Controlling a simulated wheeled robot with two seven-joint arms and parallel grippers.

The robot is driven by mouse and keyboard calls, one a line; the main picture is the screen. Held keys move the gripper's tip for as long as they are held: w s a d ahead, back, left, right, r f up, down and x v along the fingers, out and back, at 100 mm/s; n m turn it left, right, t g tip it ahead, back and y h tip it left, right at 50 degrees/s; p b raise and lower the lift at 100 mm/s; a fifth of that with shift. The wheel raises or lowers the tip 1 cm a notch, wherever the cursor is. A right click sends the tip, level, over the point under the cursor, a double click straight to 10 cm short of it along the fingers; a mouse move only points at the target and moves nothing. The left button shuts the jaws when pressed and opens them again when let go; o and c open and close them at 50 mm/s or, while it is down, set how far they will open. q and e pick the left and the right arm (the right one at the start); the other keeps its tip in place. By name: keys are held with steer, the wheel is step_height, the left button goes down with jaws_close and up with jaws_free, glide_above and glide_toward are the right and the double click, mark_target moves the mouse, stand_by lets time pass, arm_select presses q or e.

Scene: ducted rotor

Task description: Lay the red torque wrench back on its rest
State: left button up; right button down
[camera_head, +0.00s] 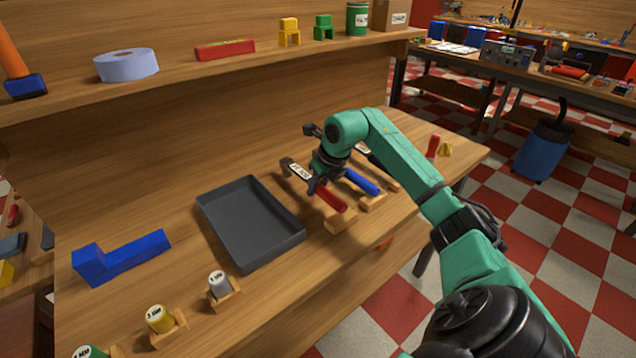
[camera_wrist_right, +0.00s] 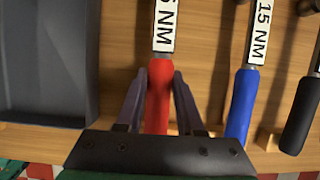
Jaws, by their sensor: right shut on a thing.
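The red torque wrench (camera_head: 331,199) has a red handle and a white label. My right gripper (camera_head: 318,184) is shut on it near the label end of the handle. In the right wrist view the red handle (camera_wrist_right: 159,92) lies between the two fingers (camera_wrist_right: 160,78), and its label ends in "5 NM" or "6 NM". A wooden rest block (camera_head: 340,221) is just under the handle's near end; I cannot tell whether they touch. My left gripper is not in view.
A blue-handled wrench (camera_head: 361,181) lies close on the right, with a black-handled one (camera_wrist_right: 302,112) beyond it. A dark grey tray (camera_head: 250,225) is on the left. A blue angled block (camera_head: 120,257) and small labelled cylinders (camera_head: 218,284) on wooden stands are further left and nearer.

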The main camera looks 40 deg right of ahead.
steer(key=shift+f, duration=0.2)
steer(key=shift+f, duration=0.35)
steer(key=shift+c, duration=2.3)
jaws_free()
